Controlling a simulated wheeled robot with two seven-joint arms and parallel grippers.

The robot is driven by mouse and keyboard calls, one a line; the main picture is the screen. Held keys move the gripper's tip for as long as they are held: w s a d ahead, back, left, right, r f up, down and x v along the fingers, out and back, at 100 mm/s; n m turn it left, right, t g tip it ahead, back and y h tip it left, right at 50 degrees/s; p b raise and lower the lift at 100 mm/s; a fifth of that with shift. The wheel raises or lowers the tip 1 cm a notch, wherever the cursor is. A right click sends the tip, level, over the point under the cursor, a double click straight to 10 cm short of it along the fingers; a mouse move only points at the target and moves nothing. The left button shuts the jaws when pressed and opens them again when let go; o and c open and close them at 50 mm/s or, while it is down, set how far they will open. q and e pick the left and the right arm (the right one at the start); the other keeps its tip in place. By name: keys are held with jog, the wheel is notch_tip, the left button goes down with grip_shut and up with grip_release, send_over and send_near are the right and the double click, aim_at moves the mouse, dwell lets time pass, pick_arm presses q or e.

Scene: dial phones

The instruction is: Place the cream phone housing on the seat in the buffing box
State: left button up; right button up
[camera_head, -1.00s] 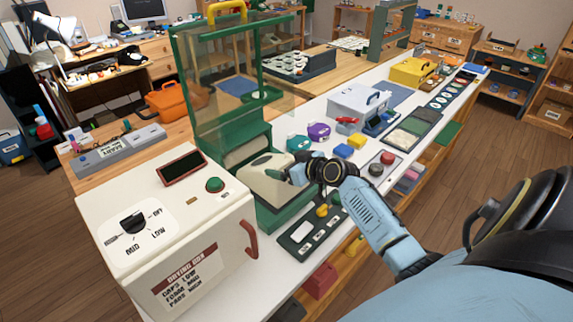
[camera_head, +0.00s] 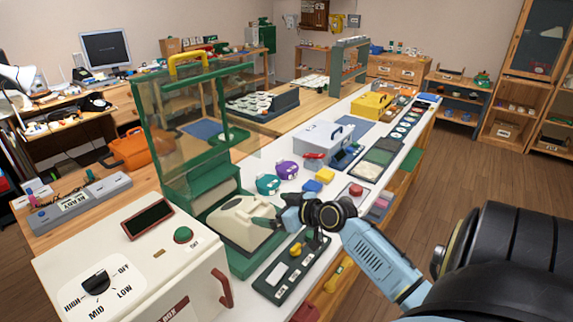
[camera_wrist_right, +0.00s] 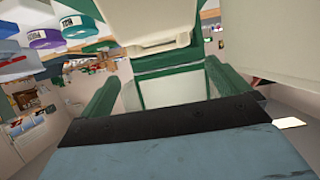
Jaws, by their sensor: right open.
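The cream phone housing (camera_head: 238,222) sits in the green buffing box (camera_head: 208,188), whose clear, green-framed lid stands raised behind it. The seat under the housing is hidden, so I cannot tell how exactly it sits. My right gripper (camera_head: 270,221) is at the housing's right front edge. My left gripper is not in view.
A white drying box (camera_head: 130,265) with a dial stands at the front left. A dark green control panel (camera_head: 290,268) lies just right of the buffing box. Teal (camera_head: 268,184) and purple (camera_head: 286,170) pieces, and a white toolbox (camera_head: 322,143), stand farther along the white bench.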

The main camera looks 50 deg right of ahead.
jog(key=shift+v, duration=2.25)
